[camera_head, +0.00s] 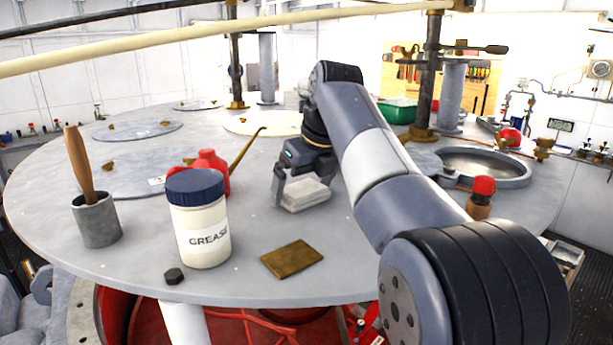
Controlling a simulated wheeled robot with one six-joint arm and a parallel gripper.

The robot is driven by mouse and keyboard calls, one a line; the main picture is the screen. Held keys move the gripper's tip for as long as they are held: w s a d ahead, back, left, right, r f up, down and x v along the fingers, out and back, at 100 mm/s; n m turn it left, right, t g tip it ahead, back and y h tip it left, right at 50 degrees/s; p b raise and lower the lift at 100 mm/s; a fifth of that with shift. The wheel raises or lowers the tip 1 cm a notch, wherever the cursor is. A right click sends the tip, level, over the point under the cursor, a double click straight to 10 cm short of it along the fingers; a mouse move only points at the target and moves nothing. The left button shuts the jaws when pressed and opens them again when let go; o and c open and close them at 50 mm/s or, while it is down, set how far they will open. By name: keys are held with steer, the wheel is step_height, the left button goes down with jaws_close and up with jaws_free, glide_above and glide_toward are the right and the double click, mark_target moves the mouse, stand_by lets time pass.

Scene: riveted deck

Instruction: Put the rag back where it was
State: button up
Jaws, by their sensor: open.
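The rag (304,195) looks like a folded, pale grey-white pad. It lies on the round grey deck (345,268) near the middle of the view. My gripper (300,186) is open and low over the deck, right at the rag. One finger shows at the rag's left side. The other finger is mostly hidden, so I cannot tell whether either finger touches the rag.
A grease jar (202,225), a red oil can (212,170) with a long spout and a brush in a grey cup (97,220) stand left. A brown flat plate (292,259) lies in front. A red-capped bottle (481,197) and round opening (485,165) are right.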

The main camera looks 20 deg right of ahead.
steer(key=v, duration=1.2)
